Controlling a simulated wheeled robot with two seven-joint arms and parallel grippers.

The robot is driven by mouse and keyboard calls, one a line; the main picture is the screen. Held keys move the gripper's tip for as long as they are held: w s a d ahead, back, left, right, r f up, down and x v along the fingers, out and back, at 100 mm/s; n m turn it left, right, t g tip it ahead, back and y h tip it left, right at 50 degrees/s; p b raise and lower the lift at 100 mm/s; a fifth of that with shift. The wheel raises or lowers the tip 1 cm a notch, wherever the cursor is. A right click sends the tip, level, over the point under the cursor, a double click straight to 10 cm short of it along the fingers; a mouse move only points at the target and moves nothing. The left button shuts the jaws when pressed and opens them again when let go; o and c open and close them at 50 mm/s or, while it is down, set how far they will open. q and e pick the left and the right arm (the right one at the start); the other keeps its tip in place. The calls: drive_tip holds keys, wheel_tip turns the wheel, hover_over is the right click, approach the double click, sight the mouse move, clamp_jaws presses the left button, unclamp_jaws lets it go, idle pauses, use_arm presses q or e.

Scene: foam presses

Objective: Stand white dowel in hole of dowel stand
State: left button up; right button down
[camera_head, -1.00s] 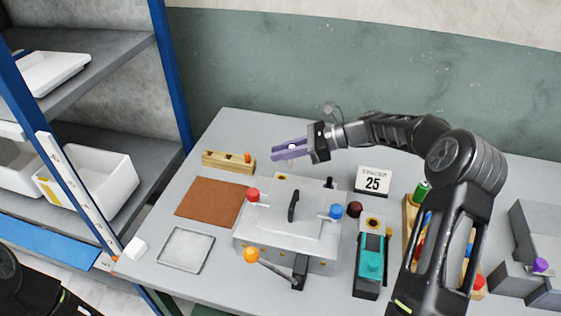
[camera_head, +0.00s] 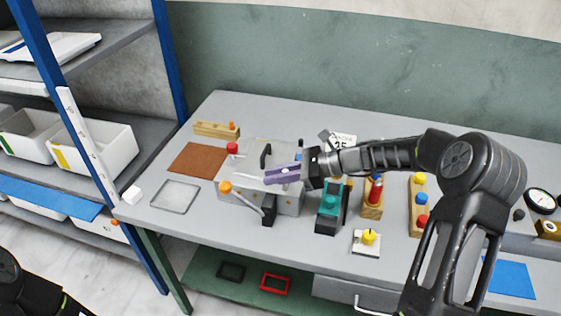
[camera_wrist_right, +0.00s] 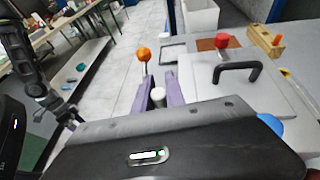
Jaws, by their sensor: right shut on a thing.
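The white dowel (camera_wrist_right: 157,95) stands between the purple fingers of my right gripper (camera_head: 283,173), which is shut on it. In the head view only a small pale top of the dowel shows between the fingers. The gripper is over the right part of the grey press (camera_head: 235,190), with its fingers pointing left. The dowel stand (camera_head: 208,129), a wooden block with an orange peg, is at the back left of the table, well apart from the gripper. It also shows at the upper right of the right wrist view (camera_wrist_right: 262,38). My left gripper is out of view.
The press has a red knob (camera_head: 232,147), a black handle (camera_head: 265,156) and an orange-ball lever (camera_head: 225,187). A brown mat (camera_head: 192,158) and a shallow tray (camera_head: 175,197) lie left. A teal-topped device (camera_head: 332,203) and wooden peg blocks (camera_head: 372,206) stand right.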

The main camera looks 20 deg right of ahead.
drive_tip(key=shift+m+t+h, duration=0.5)
drive_tip(key=shift+m+t, duration=0.2)
drive_tip(key=shift+m, duration=0.1)
drive_tip(key=s+a+f+b, duration=0.1)
drive_tip(key=s+f, duration=0.1)
drive_tip(key=s, duration=0.1)
drive_tip(key=s+a+f+b, duration=0.1)
drive_tip(key=s+f, duration=0.2)
drive_tip(key=s+a+f+b, duration=0.1)
drive_tip(key=s+f, duration=0.2)
drive_tip(key=shift+s, duration=0.25)
drive_tip(key=shift+s+a+f, duration=0.1)
drive_tip(key=shift+s+f, duration=0.05)
drive_tip(key=shift+s, duration=0.3)
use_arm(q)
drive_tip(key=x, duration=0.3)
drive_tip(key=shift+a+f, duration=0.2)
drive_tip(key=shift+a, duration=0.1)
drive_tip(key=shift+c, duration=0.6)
